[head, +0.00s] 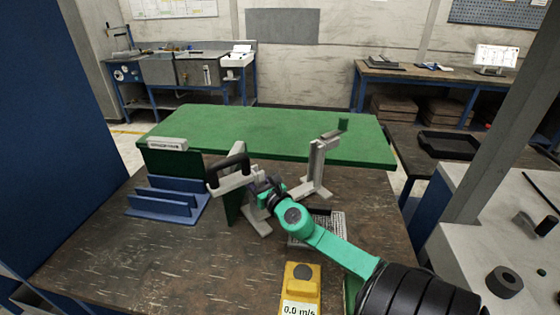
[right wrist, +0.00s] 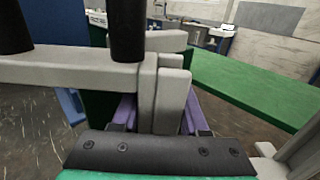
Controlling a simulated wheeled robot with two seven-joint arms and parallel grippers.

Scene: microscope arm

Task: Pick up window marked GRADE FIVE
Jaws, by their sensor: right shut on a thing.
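A window with a dark green pane (head: 234,207), a light grey top bar (head: 234,181) and a black handle (head: 231,164) stands upright at the middle of the table. My right gripper (head: 264,189) is at the right end of that bar and shut on it. In the right wrist view, purple fingers (right wrist: 196,116) flank a grey end block (right wrist: 164,100) of the bar. No label shows on this window. Another dark green window (head: 172,163) stands in the blue rack (head: 167,208) at the left; its label (head: 167,144) is too small to read. My left gripper is not in view.
Grey stands (head: 317,168) rise at the middle of the brown table (head: 140,255). A green board (head: 265,132) lies behind them. A yellow meter (head: 301,281) reading 0.0 m/s and a grey mesh (head: 331,229) are near my right arm. The front left of the table is clear.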

